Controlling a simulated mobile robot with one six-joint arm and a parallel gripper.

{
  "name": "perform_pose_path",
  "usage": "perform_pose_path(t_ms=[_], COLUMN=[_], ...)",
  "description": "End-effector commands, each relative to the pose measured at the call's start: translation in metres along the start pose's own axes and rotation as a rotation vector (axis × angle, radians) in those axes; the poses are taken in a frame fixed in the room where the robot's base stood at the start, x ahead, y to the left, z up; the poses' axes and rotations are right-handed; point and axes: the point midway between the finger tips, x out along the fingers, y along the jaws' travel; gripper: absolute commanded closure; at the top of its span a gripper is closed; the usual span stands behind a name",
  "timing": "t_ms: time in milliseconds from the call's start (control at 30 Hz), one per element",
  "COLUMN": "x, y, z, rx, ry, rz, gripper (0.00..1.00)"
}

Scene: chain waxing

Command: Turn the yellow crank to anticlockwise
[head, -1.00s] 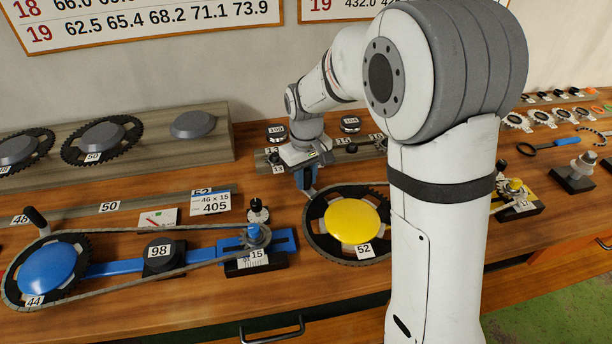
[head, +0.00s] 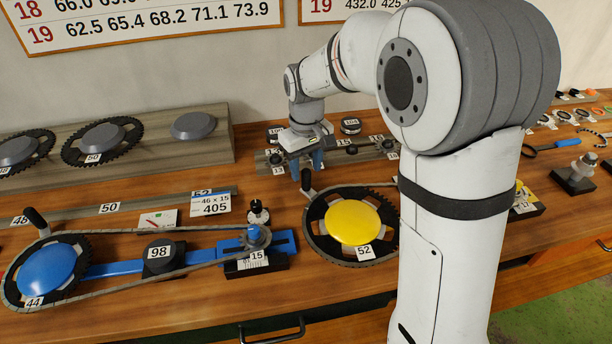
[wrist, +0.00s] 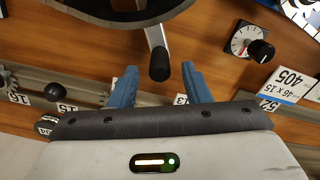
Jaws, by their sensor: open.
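The yellow crank's disc (head: 352,222), tagged 52, sits inside a dark toothed ring with a chain around it, at the centre of the head view. Its black handle (head: 306,180) stands at the upper left of the ring. In the wrist view the black handle (wrist: 159,62) ends a pale metal arm. My gripper (head: 306,168) is open, with its blue fingers close by the handle. In the wrist view my gripper (wrist: 159,68) has one finger on each side of the handle, with gaps. I cannot tell how deep the handle sits between them.
A blue crank (head: 47,270), tagged 44, and a small sprocket tagged 15 (head: 257,240) share a chain at left. A grey rail (head: 345,152) with small parts lies behind my gripper. A black-knobbed dial (wrist: 252,45) shows in the wrist view. Bare wood lies in front.

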Motion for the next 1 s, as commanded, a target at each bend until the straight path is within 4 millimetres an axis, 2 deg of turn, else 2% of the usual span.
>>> perform_pose_path(t_ms=[100, 300, 833, 933, 1000], x=[-0.02, -0.036, -0.037, -0.046, -0.054], y=[0.0, 0.0, 0.0, 0.006, 0.012], z=[0.0, 0.0, 0.0, 0.018, 0.041], rx=[0.0, 0.0, 0.0, 0.037, 0.085], ry=[0.003, 0.001, -0.001, 0.017, 0.038], rz=[0.001, 0.0, 0.0, 0.005, 0.01], gripper=[0.57, 0.57, 0.57, 0.57, 0.57])
